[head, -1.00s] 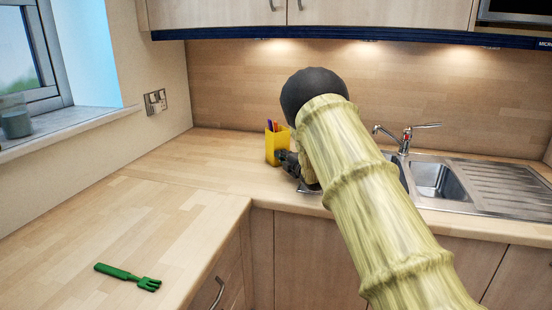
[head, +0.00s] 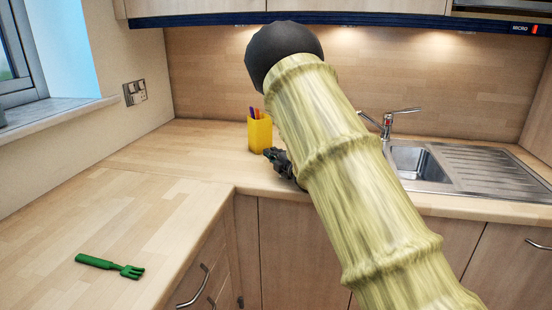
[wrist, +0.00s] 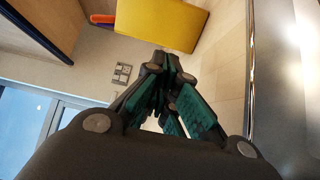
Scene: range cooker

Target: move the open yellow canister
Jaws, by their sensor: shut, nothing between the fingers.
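The open yellow canister (head: 260,134) stands upright on the wooden counter near the back corner, with a few pens or sticks showing above its rim. My gripper (head: 270,154) is in front of the canister's lower right side in the head view, its body partly hidden by my arm. In the wrist view the gripper (wrist: 172,62) has its fingertips together, with nothing between them. The canister (wrist: 165,22) shows beyond the fingertips at the top of that view. I cannot tell whether the fingers touch it.
A green fork-like tool (head: 110,266) lies on the left counter (head: 150,215). A steel sink (head: 415,162) with a tap (head: 388,122) is to the right. A socket (head: 135,93) is on the left wall. The counter left of the canister is clear.

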